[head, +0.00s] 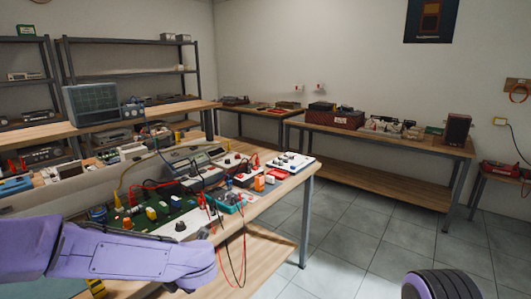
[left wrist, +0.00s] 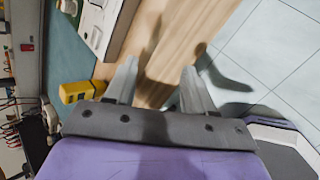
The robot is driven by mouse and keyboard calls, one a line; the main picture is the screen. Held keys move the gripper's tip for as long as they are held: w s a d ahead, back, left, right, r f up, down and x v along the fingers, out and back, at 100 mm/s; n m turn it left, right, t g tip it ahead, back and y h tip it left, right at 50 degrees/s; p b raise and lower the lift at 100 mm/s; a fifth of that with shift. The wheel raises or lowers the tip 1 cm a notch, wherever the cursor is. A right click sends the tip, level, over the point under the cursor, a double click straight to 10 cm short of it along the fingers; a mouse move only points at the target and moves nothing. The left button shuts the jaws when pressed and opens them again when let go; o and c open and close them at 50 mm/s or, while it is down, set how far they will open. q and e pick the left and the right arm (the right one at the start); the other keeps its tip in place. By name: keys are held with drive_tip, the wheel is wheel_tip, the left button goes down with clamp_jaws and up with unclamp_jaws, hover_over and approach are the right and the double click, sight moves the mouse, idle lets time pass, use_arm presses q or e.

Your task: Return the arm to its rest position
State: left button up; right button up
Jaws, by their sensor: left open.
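My left arm (head: 130,254) is purple and reaches in from the left in the head view, in front of the near workbench. Its fingers are not clearly visible there. In the left wrist view my left gripper (left wrist: 158,90) has its two grey fingers apart with nothing between them. Beyond the fingers are a wooden surface and the pale tiled floor. A yellow object (left wrist: 76,92) lies just left of the fingers, apart from them. My right gripper is in neither view.
The near workbench (head: 262,204) holds a green circuit board (head: 165,219), meters and loose red and black cables, some hanging over its edge. A long bench (head: 400,139) with equipment stands along the back wall.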

use_arm(q)
drive_tip(key=s+a+f+m+h, duration=0.3)
drive_tip(key=s+f+m, duration=1.6)
drive_tip(key=f+m, duration=0.4)
drive_tip(key=s+a+f+m+g, duration=0.1)
drive_tip(key=s+a+f, duration=0.1)
drive_tip(key=s, duration=0.5)
drive_tip(key=s+a+f+m+g, duration=0.1)
drive_tip(key=s+a+f, duration=0.1)
drive_tip(key=s, duration=0.6)
drive_tip(key=shift+s+a+f+g, duration=0.25)
drive_tip(key=shift+f+g, duration=0.15)
drive_tip(key=shift+f, duration=0.3)
